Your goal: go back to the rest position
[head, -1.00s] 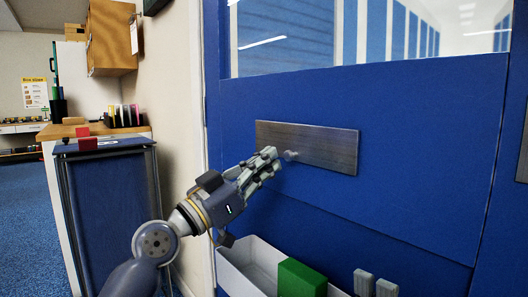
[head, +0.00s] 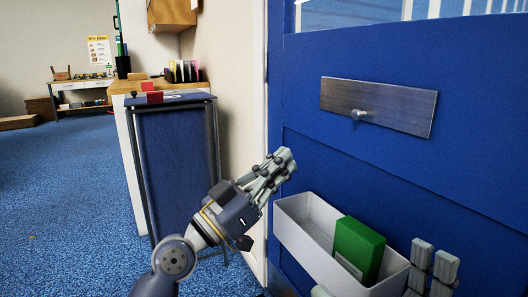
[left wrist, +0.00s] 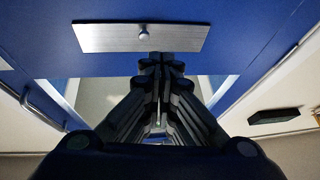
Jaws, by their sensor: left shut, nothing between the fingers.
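My left gripper (head: 284,160) is shut and empty in front of the blue door, below and left of the metal plate (head: 385,106) with its small knob (head: 358,115). It is apart from the knob. In the left wrist view the shut fingers (left wrist: 160,62) point toward the plate (left wrist: 110,37), with the knob (left wrist: 143,36) just beyond the tips. Pale grey finger-like parts (head: 433,264), apparently of my right gripper, show at the lower right; its jaw state is unclear.
A white tray (head: 292,232) with a green box (head: 358,248) is close to the right of my left gripper. The blue door (head: 310,140) is right behind. A blue cabinet (head: 178,165) and a counter stand left; open blue carpet (head: 65,195) lies further left.

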